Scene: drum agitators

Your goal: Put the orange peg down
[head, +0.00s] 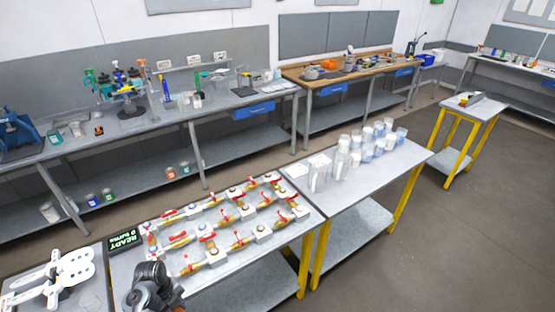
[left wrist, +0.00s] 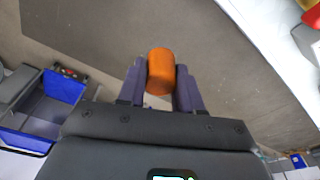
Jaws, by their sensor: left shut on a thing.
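The orange peg (left wrist: 161,72) shows in the left wrist view as a short, rounded orange cylinder. My left gripper (left wrist: 161,78) is shut on it, with one dark finger on each side. Grey floor shows behind the peg, and it touches nothing else that I can see. In the head view a dark part of my arm (head: 152,288) is at the bottom, by the near corner of the valve bench; the peg cannot be made out there. My right gripper is in neither view.
A bench with brass, red-handled valves (head: 207,232) stands near, with a green READY sign (head: 125,239) at its left. White cups and jars (head: 372,140) stand on the adjoining bench (head: 400,160). A white bracket-like object (head: 62,275) lies at lower left. Open floor lies right.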

